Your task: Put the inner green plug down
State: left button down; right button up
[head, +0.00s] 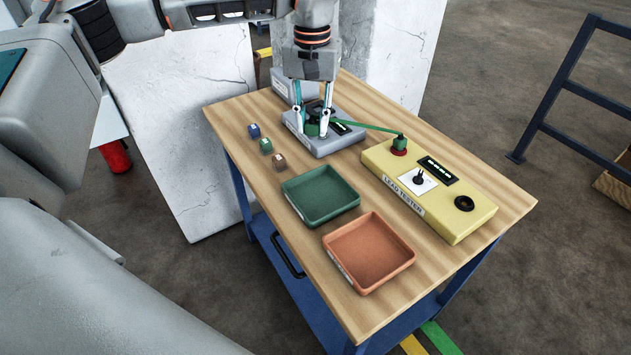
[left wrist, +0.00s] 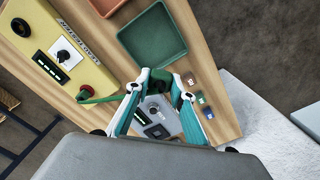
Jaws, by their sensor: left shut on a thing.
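My left gripper (head: 312,128) points down over the grey device (head: 340,140) at the back of the trolley top. It is shut on the inner green plug (head: 313,130), which shows between the fingertips in the left wrist view (left wrist: 160,75). A green lead (head: 368,126) runs from it to the other green plug (head: 400,142), which stands upright at a red socket on the yellow lead tester (head: 447,225). I cannot tell whether the held plug touches the grey device. My right gripper is in neither view.
A green tray (head: 322,216) and an orange-brown tray (head: 338,270) stand empty at the front. Three small blocks, blue (head: 254,131), green (head: 266,146) and brown (head: 279,161), sit by the left edge. Bare wood lies between the trays and the tester.

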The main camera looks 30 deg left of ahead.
aim_at(312, 137)
pick_arm(q)
notch_tip(312, 137, down, 12)
jog(key=shift+r, duration=0.1)
jog(key=shift+f, duration=2.3)
jog(key=c, duration=2)
grip_release()
jog(key=shift+f, duration=0.15)
notch_tip(312, 137, up, 12)
jog(key=shift+f, duration=0.25)
jog(key=shift+r, duration=0.45)
